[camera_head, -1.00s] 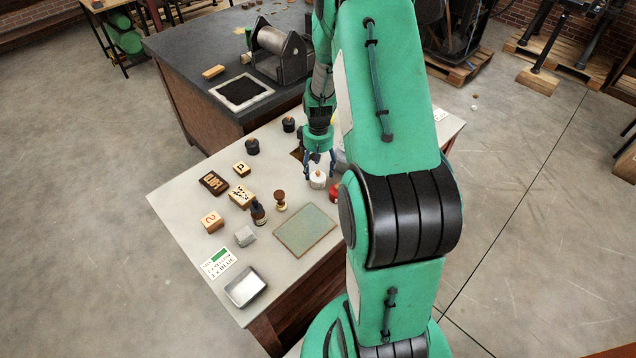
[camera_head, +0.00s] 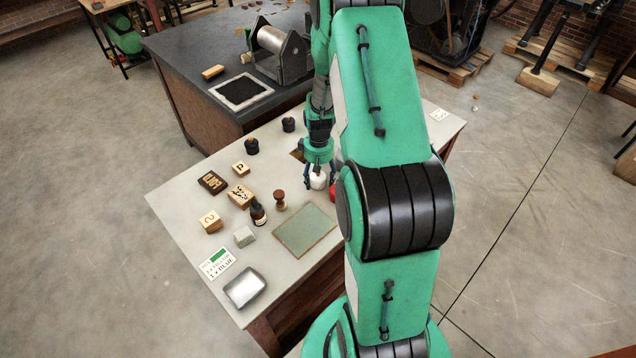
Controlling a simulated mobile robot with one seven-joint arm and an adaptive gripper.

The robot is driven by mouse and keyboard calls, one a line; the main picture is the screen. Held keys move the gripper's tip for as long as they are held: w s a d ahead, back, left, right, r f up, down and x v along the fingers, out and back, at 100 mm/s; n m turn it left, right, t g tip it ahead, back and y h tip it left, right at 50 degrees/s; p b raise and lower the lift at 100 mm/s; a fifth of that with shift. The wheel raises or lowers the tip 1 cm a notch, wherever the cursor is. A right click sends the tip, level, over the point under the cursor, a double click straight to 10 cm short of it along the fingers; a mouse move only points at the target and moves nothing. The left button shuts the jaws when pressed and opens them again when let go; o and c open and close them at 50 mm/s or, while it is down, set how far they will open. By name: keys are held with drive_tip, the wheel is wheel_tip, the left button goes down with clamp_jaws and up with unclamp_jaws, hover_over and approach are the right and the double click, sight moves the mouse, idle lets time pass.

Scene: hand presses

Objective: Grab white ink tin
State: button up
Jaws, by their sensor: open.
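The white ink tin (camera_head: 318,181) stands on the pale table (camera_head: 185,222), right of the wooden-handled stamp (camera_head: 280,200). My gripper (camera_head: 318,184) is lowered over the tin from above. Its fingers are open, one on each side of the tin. I cannot tell whether they touch it. A red thing (camera_head: 334,192) is close by on the right, partly hidden by my arm.
Two dark tins (camera_head: 251,146) (camera_head: 288,124) stand behind to the left. A greenish plate (camera_head: 304,230) lies in front. Stamp blocks (camera_head: 240,195), a dropper bottle (camera_head: 258,213), a grey block (camera_head: 244,236) and a metal tray (camera_head: 245,288) are left.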

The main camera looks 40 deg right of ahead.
drive_tip(key=shift+f, duration=0.25)
drive_tip(key=shift+c, duration=0.5)
drive_tip(key=c, duration=1.4)
drive_tip(key=shift+o, duration=0.2)
drive_tip(key=shift+r, duration=0.15)
wheel_tip(320, 180, up, 10)
drive_tip(key=shift+f+p, duration=0.1)
drive_tip(key=shift+p, duration=0.8)
